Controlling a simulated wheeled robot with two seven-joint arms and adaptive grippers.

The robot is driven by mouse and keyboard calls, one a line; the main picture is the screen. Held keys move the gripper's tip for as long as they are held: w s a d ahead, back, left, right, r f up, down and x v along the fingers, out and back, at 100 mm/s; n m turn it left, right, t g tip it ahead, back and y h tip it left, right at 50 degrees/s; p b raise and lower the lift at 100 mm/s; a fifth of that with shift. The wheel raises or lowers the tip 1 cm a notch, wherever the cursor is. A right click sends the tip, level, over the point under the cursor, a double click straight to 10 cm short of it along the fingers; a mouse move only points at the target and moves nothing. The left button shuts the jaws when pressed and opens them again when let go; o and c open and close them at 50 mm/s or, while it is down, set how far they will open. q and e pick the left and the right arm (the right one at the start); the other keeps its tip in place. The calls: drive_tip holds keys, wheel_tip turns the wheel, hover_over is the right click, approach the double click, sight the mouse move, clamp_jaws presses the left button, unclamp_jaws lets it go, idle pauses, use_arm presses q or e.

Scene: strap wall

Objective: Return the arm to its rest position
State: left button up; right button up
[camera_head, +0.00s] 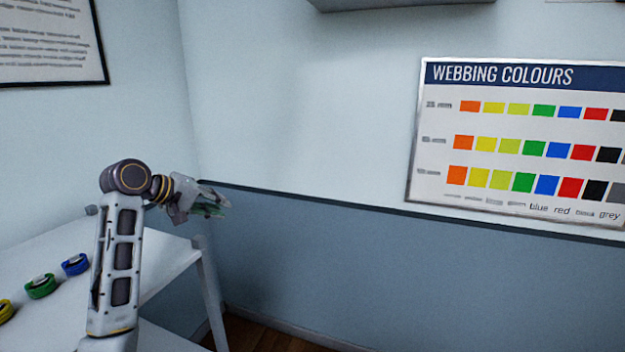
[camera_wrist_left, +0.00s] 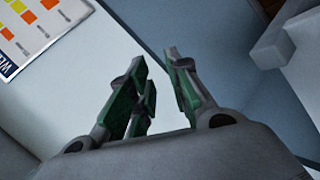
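My left arm (camera_head: 122,250) rises from the bottom left in the head view and bends at a dark round joint. My left gripper (camera_head: 217,203) is at its end, pointing right, in front of the wall. In the left wrist view the gripper (camera_wrist_left: 156,60) shows green-padded fingers with a gap between the tips. It is open, and nothing is between the fingers. My right gripper is in neither view.
A white table (camera_head: 172,252) stands at the left. On it lie a blue strap roll (camera_head: 75,264), a green one (camera_head: 41,286) and a yellow one (camera_head: 5,310). A webbing colours chart (camera_head: 520,90) hangs on the right wall. A framed text sheet (camera_head: 45,42) hangs at the left.

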use_arm(q)
drive_tip(key=s+d+f+m+g+y, duration=0.15)
drive_tip(key=s+f, duration=0.45)
drive_tip(key=f, duration=0.7)
drive_tip(key=s+d+f+m+g+y, duration=0.15)
drive_tip(key=s+f, duration=0.35)
drive_tip(key=f, duration=0.7)
drive_tip(key=s+f+m+g+y, duration=0.1)
drive_tip(key=s+f+m, duration=0.1)
drive_tip(key=s+f, duration=0.45)
drive_tip(key=s+f+m+y, duration=0.1)
drive_tip(key=s+f+m, duration=0.15)
drive_tip(key=s, duration=0.75)
drive_tip(key=s+f+m+g+y, duration=0.1)
drive_tip(key=s+f+y, duration=0.1)
drive_tip(key=s+f, duration=0.5)
drive_tip(key=s+f+g, duration=0.1)
drive_tip(key=s+f, duration=0.1)
drive_tip(key=f, duration=1.3)
drive_tip(key=s+f+g, duration=0.1)
drive_tip(key=s+f, duration=0.1)
drive_tip(key=f, duration=1.4)
drive_tip(key=s+a+f, duration=0.2)
drive_tip(key=s+f, duration=0.8)
drive_tip(key=s, duration=0.1)
drive_tip(key=s+a+f, duration=0.2)
drive_tip(key=s+f, duration=0.7)
drive_tip(key=s, duration=0.2)
drive_tip(key=shift+s+f+g, duration=0.4)
